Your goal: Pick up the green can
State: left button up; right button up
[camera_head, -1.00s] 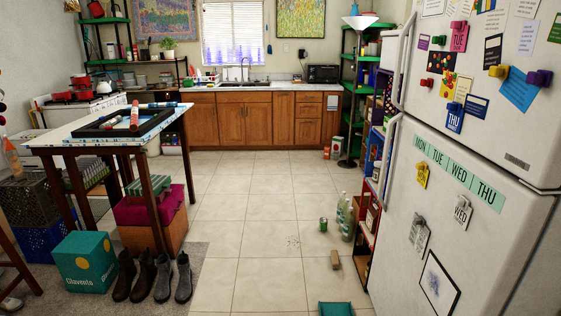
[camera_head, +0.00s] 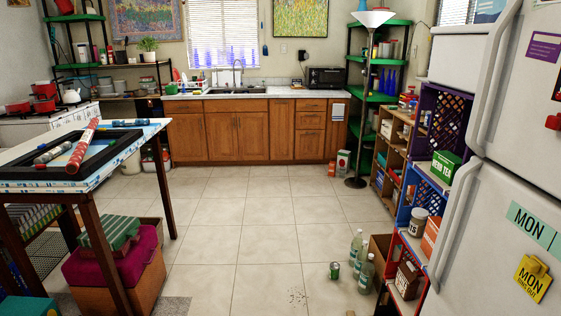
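A small green can (camera_head: 335,271) stands upright on the tiled floor, right of centre in the lower part of the head view. It is just left of two clear bottles with greenish tint, the nearer one (camera_head: 366,274) and the farther one (camera_head: 356,247). There is a small gap between the can and the bottles. Neither of my grippers shows in this view.
The white fridge (camera_head: 515,180) and the crate shelves (camera_head: 402,215) line the right side. A table (camera_head: 90,185) and a box with a magenta cover (camera_head: 115,265) stand at left. The middle floor is clear.

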aim_at(334, 266)
jog(key=i, duration=1.75)
